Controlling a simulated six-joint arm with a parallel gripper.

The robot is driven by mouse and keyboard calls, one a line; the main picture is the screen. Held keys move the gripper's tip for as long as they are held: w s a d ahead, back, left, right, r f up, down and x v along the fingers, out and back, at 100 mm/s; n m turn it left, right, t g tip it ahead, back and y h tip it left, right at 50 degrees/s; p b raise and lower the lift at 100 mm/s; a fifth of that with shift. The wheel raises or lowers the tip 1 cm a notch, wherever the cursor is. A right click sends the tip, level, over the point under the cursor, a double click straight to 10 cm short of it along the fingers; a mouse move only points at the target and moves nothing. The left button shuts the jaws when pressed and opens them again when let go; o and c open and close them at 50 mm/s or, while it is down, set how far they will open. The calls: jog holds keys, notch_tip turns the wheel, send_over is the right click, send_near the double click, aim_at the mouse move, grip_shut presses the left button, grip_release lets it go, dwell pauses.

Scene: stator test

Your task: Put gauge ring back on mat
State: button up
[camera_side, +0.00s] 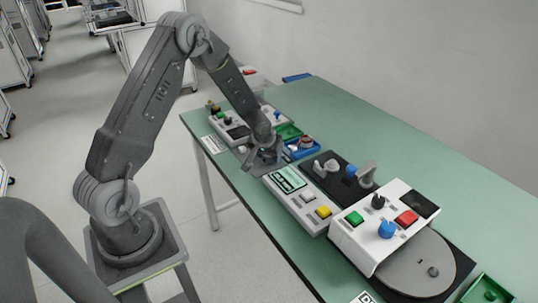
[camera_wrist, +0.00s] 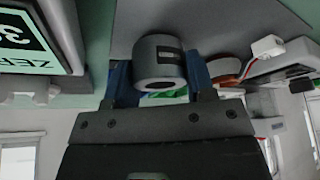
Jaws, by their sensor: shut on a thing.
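My gripper (camera_side: 264,157) is low over the bench, beside the white box with the lit screen. In the wrist view my gripper (camera_wrist: 159,82) has its two blue fingers on either side of a grey metal ring (camera_wrist: 158,62) and is shut on it. The ring has a dark rectangular mark on its side. A flat grey surface that looks like the mat (camera_wrist: 205,22) lies behind the ring in the wrist view. I cannot tell whether the ring touches it. In the side view the ring is too small and hidden to make out.
The screen box (camera_side: 302,199) with white and yellow buttons stands close to the right of my gripper. Blue (camera_side: 300,152) and green (camera_side: 288,131) trays sit just behind. A white control box (camera_side: 222,126) stands to the left. A white connector (camera_wrist: 267,46) with wires shows in the wrist view.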

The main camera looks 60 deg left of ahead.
jog(key=shift+f, duration=0.2)
jog(key=shift+f, duration=0.1)
jog(key=o, duration=1.2)
